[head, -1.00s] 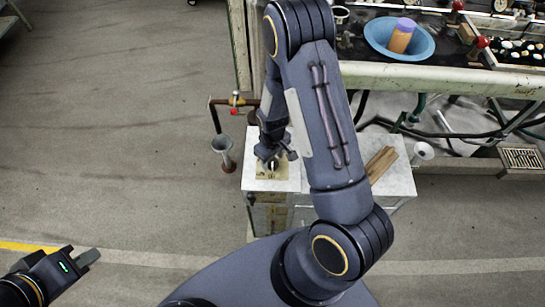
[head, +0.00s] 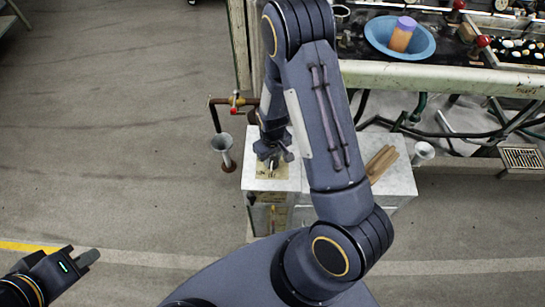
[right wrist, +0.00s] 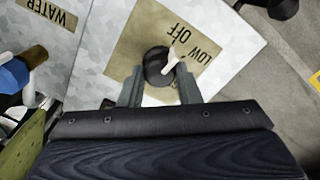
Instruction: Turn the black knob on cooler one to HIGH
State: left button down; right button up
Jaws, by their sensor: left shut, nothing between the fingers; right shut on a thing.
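The black knob (right wrist: 158,66) with a white pointer sits on a tan label plate (right wrist: 130,48) in the right wrist view. LOW and OFF are readable on the plate; HIGH is not readable, and part of the plate is hidden by my gripper. The pointer is directed to the upper right, toward the LOW and OFF lettering. My right gripper (right wrist: 160,86) is shut on the knob, one finger on each side. In the head view, my right gripper (head: 272,158) is over the plate on the pale cooler top (head: 400,182). My left gripper (head: 88,257) is shut and empty, away at lower left.
A WATER label (right wrist: 55,12) and a blue thing (right wrist: 14,76) are beside the plate. Wooden sticks (head: 381,163) lie on the cooler top. A bench with a blue basin (head: 378,36) stands behind. The left floor is clear.

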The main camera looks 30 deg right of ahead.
jog(key=m, duration=0.3)
jog(key=shift+m+b, duration=0.3)
jog(key=shift+b, duration=0.1)
jog(key=m, duration=0.3)
jog(key=shift+m, duration=0.3)
jog(key=m, duration=0.4)
jog(key=shift+m, duration=0.3)
jog(key=shift+m+p, duration=0.6)
jog(key=shift+m, duration=1.7)
jog(key=o, duration=1)
jog(key=shift+c, duration=0.2)
